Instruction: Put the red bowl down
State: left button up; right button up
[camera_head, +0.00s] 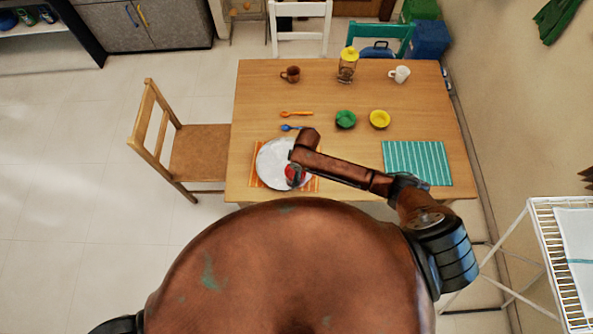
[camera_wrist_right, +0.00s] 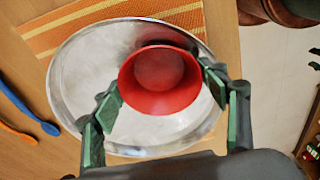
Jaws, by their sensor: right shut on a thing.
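The red bowl (camera_wrist_right: 160,84) sits between the fingers of my right gripper (camera_wrist_right: 163,92) in the right wrist view, and the gripper is shut on it. Only a small red part of the bowl (camera_head: 292,172) shows in the head view, below my right arm. Bowl and gripper are over the round silvery plate (camera_wrist_right: 82,75). That plate also shows in the head view (camera_head: 272,160), on an orange striped placemat (camera_head: 256,177) at the table's near left. I cannot tell whether the bowl touches the plate. My left gripper is not in view.
The wooden table (camera_head: 340,98) also holds green (camera_head: 345,119) and yellow (camera_head: 380,119) bowls, orange (camera_head: 296,113) and blue (camera_head: 290,127) utensils, and a teal mat (camera_head: 417,163). Two mugs and a yellow-lidded jar (camera_head: 347,65) stand at the back. A chair (camera_head: 190,150) is left.

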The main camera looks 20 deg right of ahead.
jog(key=o, duration=0.9)
jog(key=shift+f, duration=0.1)
notch_tip(320, 180, up, 12)
jog(key=d, duration=0.1)
jog(key=shift+s+d, duration=0.3)
jog(key=shift+s, duration=0.05)
